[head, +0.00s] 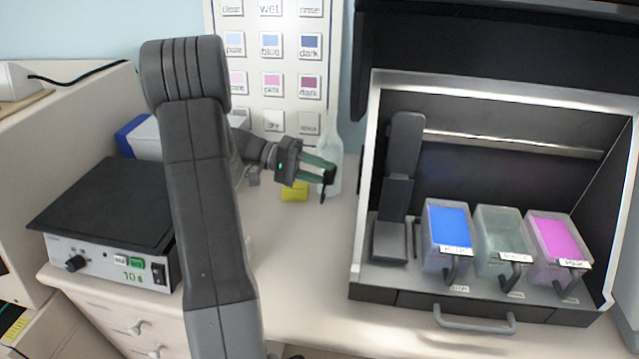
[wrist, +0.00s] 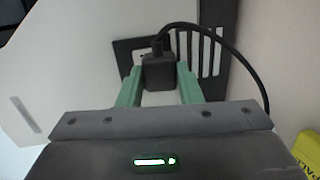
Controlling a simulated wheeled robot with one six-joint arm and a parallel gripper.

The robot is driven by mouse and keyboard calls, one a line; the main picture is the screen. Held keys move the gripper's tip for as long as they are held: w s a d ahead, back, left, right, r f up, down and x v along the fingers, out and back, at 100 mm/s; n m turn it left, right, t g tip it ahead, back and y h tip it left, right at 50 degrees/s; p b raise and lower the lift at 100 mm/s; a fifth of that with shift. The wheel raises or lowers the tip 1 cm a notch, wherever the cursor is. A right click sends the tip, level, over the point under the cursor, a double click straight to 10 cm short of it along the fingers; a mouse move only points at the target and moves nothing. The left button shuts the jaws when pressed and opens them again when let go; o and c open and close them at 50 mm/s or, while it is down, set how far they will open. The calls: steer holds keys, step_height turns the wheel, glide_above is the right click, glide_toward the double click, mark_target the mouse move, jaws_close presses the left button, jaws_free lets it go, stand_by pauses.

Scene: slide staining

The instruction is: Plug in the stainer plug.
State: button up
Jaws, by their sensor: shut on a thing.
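The black stainer plug (head: 328,178) is held at the tips of my gripper (head: 318,170), above the bench and left of the stainer (head: 368,200). In the wrist view my gripper (wrist: 159,78) has its green fingers on both sides of the plug (wrist: 159,72). A black cord (wrist: 225,42) leaves the plug's top and bends right and down. Behind the plug is a pale panel (wrist: 70,60) with a black slotted plate (wrist: 125,48). The plug hides part of this plate, and I cannot tell whether plug and plate touch.
The stainer holds blue (head: 449,225), clear (head: 500,235) and pink (head: 556,240) dishes. A black-topped device (head: 105,205) stands left. The bench (head: 300,270) is clear in front.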

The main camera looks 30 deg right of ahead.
steer(key=w+h, duration=0.1)
steer(key=w+n+h, duration=0.1)
steer(key=shift+a+r+h, duration=0.15)
steer(key=shift+r+h, duration=0.15)
steer(key=shift+r, duration=0.1)
steer(key=shift+s, duration=0.15)
steer(key=shift+p+x, duration=0.6)
steer(key=shift+x, duration=2)
steer(key=shift+b, duration=1)
